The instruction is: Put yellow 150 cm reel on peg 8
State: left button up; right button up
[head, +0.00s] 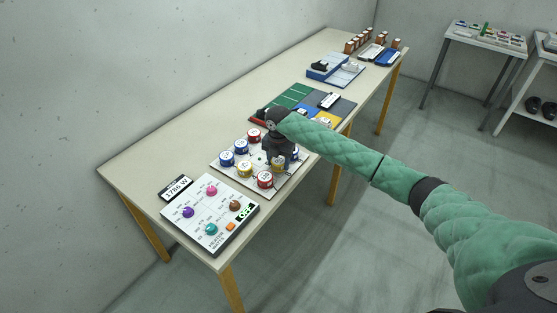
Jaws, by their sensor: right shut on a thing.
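A white peg board (285,187) lies on the long table and bears several reels. My right gripper (278,160) points down over the board's right part and is shut on a yellow reel (278,167), which shows just under the fingers. I cannot tell whether this reel is on a peg or lifted. Another yellow reel (245,169) sits at the board's near left. Red and blue reels stand around them. Peg numbers and reel lengths are too small to read, and the gripper hides part of the board. My left gripper is not in view.
A panel with coloured knobs (210,220) lies at the table's near end, beside a small display (176,188). The table's left side is bare.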

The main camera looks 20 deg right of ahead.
aim_at(279, 160)
jog(key=shift+d+f, duration=0.1)
jog(key=shift+f, duration=0.5)
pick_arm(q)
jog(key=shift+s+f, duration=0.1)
pick_arm(e)
jog(key=o, duration=1)
jog(key=shift+c, duration=0.2)
jog(key=shift+r, duration=0.1)
jog(key=shift+r, duration=0.6)
pick_arm(q)
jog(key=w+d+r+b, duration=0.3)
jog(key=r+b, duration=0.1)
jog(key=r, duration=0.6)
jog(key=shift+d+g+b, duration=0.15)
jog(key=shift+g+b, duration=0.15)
jog(key=shift+b, duration=0.05)
pick_arm(e)
notch_tip(279, 160, up, 12)
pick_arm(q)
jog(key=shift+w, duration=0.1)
pick_arm(e)
jog(key=shift+f, duration=0.15)
